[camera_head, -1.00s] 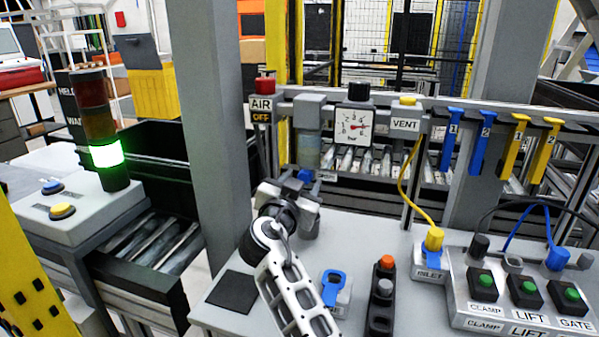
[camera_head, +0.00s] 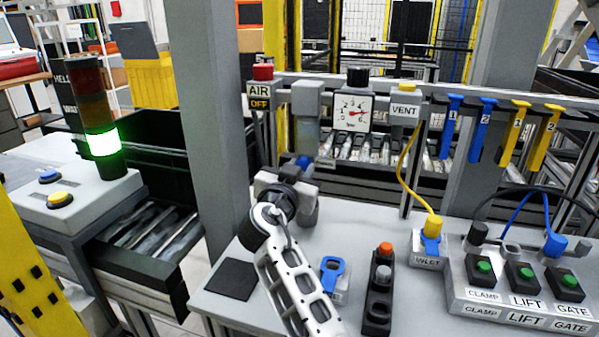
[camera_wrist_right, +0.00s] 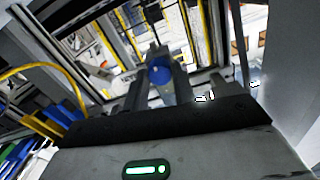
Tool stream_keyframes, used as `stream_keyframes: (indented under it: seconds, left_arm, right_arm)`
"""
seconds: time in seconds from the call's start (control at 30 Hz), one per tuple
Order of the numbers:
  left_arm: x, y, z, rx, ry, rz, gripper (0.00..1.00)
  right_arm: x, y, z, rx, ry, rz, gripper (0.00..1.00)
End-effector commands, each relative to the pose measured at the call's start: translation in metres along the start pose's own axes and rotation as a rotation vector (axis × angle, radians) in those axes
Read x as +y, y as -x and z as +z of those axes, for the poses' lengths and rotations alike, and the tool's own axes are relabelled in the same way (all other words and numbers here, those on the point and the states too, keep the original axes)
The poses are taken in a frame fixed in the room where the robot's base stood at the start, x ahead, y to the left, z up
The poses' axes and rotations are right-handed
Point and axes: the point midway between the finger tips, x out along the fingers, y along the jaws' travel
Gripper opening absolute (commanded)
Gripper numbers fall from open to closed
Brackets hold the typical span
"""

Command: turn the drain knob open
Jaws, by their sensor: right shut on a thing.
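The blue drain knob (camera_head: 304,161) is at the bottom of the grey filter unit (camera_head: 307,104), below its bowl on the rail. It is partly hidden by my gripper. My right gripper (camera_head: 302,172) reaches up to it from below and is shut on it. In the right wrist view the blue knob (camera_wrist_right: 160,73) sits between the two fingers (camera_wrist_right: 161,88). The knob's exact turn position cannot be told. My left gripper is not in view.
A pressure gauge (camera_head: 352,113) and a VENT label (camera_head: 405,111) are right of the filter. A red AIR knob (camera_head: 263,72) above an OFF sign is left. A grey post (camera_head: 210,120) stands left of my arm. Button boxes (camera_head: 520,285) fill the table's right.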

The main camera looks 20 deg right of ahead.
Motion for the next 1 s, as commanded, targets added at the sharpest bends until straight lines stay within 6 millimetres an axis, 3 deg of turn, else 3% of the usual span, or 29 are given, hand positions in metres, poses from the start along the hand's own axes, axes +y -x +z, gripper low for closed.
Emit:
stream_keyframes:
  seconds: [1.0]
  left_arm:
    - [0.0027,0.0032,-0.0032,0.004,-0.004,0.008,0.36]
  right_arm:
    - [0.0,0.0,-0.0022,0.001,0.933,0.0,0.04]
